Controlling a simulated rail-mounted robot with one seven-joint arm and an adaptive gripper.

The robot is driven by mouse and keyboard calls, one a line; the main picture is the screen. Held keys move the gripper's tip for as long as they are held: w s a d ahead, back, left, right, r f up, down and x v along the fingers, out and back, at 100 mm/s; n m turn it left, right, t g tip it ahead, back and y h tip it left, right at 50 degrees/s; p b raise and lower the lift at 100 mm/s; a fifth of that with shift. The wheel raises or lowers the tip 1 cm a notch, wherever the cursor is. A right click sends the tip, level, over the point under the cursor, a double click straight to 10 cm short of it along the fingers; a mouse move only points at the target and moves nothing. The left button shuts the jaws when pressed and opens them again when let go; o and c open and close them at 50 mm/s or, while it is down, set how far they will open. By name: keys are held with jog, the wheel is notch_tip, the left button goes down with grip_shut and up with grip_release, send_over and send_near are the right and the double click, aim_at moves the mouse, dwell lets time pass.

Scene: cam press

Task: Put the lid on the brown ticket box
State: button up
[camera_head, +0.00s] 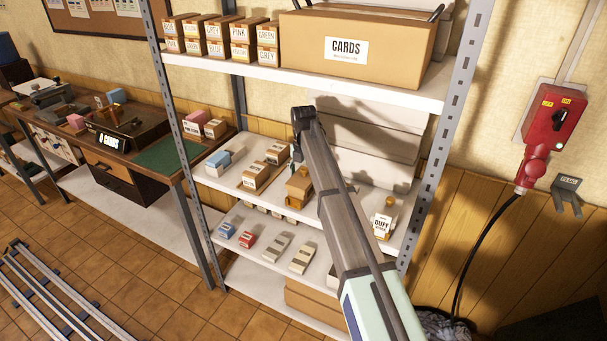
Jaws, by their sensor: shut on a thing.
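My arm reaches in from the lower right, and its wrist end bends down over the middle shelf. My gripper (296,164) is small and mostly hidden by the arm. It is shut on a brown lid (300,176) with a knob. The brown piece below it (297,193) looks like a box body on the middle shelf; I cannot tell whether lid and box touch. To its left are a tan box with a white label (256,178) and another tan box (278,153). I cannot read which of these is the brown ticket box.
A BUFF box (381,226) with a knob on top stands right on the middle shelf. Blue boxes (217,162) stand left. The lower shelf holds several small boxes. A large CARDS carton (362,50) and labelled boxes fill the upper shelf. A metal upright (443,130) bounds the right.

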jog(key=shift+f, duration=0.55)
dwell(0.6)
jog(key=o, duration=1)
jog(key=shift+o, duration=0.2)
